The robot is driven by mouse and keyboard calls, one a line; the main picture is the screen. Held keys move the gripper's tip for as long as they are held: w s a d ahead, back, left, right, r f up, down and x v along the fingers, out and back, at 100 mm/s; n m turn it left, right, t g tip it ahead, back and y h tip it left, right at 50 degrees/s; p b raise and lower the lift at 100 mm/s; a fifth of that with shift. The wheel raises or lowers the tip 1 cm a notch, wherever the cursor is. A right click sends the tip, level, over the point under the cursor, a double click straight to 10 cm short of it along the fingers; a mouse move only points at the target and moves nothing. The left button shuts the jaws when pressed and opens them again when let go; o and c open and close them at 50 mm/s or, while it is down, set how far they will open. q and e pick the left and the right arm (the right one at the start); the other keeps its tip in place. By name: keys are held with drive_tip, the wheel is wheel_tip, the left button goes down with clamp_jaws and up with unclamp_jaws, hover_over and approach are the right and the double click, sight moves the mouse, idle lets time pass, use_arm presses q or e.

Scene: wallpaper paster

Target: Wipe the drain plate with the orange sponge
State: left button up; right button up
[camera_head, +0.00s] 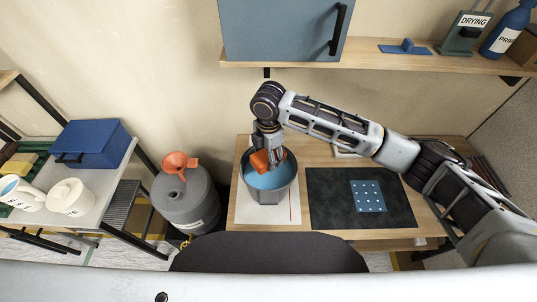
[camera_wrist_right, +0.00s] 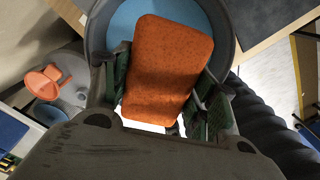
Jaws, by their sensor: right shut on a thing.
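The orange sponge (camera_head: 261,161) is held by my right gripper (camera_head: 273,152) over a grey bucket (camera_head: 270,194) of blue liquid. In the right wrist view the sponge (camera_wrist_right: 167,68) sits between the two fingers of the gripper (camera_wrist_right: 165,95), which is shut on it. The bucket (camera_wrist_right: 226,40) lies beneath it in that view. I cannot tell whether the sponge touches the liquid. A blue plate with white dots (camera_head: 368,196), which looks like the drain plate, lies on a dark mat (camera_head: 328,205) right of the bucket. My left gripper is not in view.
A grey drum (camera_head: 187,203) with an orange funnel (camera_head: 179,164) stands left of the table. A side table at the left holds a blue box (camera_head: 92,143) and a white pot (camera_head: 71,197). A shelf (camera_head: 400,54) with a blue cabinet (camera_head: 278,30) hangs above the workspace.

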drive_tip(key=shift+f+b, duration=0.4)
drive_tip(key=shift+f, duration=2.25)
drive_tip(key=shift+f, duration=1.5)
drive_tip(key=shift+a, duration=0.15)
